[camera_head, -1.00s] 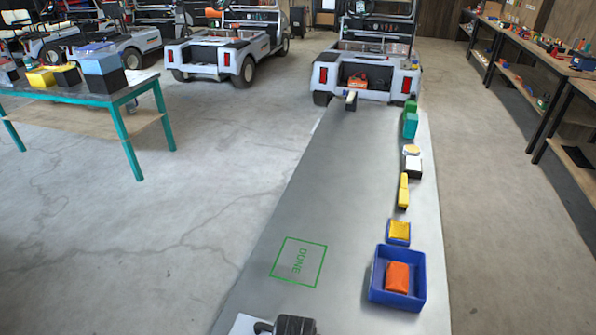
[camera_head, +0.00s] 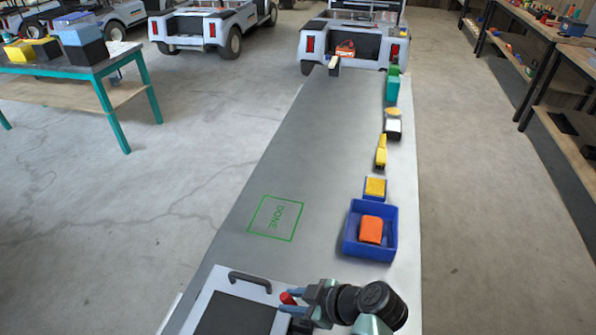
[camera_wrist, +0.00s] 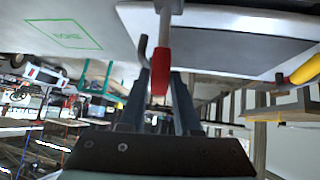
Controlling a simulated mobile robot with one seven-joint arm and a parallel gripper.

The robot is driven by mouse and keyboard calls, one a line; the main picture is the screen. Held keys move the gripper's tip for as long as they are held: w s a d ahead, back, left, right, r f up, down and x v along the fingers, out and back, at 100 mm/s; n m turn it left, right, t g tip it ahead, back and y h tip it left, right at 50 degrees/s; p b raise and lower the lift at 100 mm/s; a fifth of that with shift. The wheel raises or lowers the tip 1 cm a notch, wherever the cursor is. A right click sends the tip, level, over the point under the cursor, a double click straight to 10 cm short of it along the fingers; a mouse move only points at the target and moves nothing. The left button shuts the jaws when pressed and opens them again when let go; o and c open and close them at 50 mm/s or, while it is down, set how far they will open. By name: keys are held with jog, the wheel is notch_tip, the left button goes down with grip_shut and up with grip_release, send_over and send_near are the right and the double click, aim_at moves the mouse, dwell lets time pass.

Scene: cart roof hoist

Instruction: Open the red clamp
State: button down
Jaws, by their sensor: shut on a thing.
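The red clamp's red handle (camera_head: 287,298) shows at the bottom of the head view, beside a pale panel. In the wrist view the red handle (camera_wrist: 160,68) points down between the fingers, with a grey metal part above it. My gripper (camera_head: 293,301) is shut on this red handle from the right in the head view. In the wrist view the dark fingers of my gripper (camera_wrist: 161,95) stand on either side of the red handle's lower end. The clamp's base is hidden or too small to tell.
The pale panel (camera_head: 214,284) has a dark inset and a dark handle (camera_head: 249,281). A blue tray (camera_head: 350,243) with an orange block (camera_head: 371,230) stands beyond, right of a green marked square (camera_head: 276,218). Small items line the long surface's right edge; its middle is clear.

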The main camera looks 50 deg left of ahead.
jog(key=shift+w+d+r+g+y+b, duration=0.1)
jog(key=shift+w+d+g+y+b, duration=0.2)
jog(key=shift+d+y+b, duration=0.3)
jog(key=shift+a, duration=0.15)
jog(key=c, duration=0.6)
grip_release()
jog(key=b+v, duration=0.1)
jog(key=v, duration=1.2)
jog(key=shift+b, duration=0.3)
jog(key=shift+c, duration=0.2)
